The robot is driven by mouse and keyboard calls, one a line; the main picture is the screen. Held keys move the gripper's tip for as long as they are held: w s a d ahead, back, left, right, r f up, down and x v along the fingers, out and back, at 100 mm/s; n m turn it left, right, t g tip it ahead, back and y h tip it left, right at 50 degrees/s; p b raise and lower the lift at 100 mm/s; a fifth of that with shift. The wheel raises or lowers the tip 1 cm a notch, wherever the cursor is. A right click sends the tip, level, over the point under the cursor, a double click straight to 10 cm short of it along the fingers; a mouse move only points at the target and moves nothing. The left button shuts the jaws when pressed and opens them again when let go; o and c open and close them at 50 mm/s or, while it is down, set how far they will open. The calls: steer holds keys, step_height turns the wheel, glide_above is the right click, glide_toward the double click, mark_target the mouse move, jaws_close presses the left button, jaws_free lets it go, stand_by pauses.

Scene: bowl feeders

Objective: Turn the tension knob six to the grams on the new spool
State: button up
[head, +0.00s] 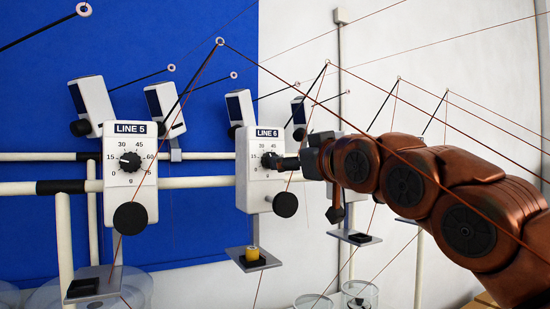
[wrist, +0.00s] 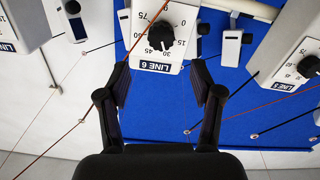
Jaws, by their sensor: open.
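The LINE 6 unit (head: 256,195) is a white box with a numbered dial and a black tension knob (head: 269,160). In the wrist view the unit appears upside down, with the knob (wrist: 161,37) at top centre and its LINE 6 label below it. I cannot read the pointer's setting. My gripper (head: 296,163) is in front of the dial, from the right. In the wrist view its two fingers (wrist: 160,70) are spread wide with nothing between them, and the knob lies ahead of them, apart. A yellow spool (head: 252,254) sits on the small tray under LINE 6.
The LINE 5 unit (head: 130,165) stands to the left. A round black disc (head: 285,204) projects below the LINE 6 dial. Red wires and thin black rods cross the space around my arm. White rails (head: 200,186) run behind, before a blue panel (head: 190,90).

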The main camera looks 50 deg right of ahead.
steer(key=p+x, duration=0.2)
steer(key=x, duration=0.5)
steer(key=shift+w+p, duration=0.35)
steer(key=c, duration=1.1)
steer(key=shift+c, duration=0.2)
steer(key=shift+f, duration=0.1)
steer(key=n+b, duration=0.2)
steer(key=n, duration=0.1)
steer(key=shift+f+n, duration=0.1)
steer(key=shift+n, duration=0.3)
steer(key=n+b, duration=0.1)
steer(key=n, duration=0.4)
steer(key=shift+n, duration=0.4)
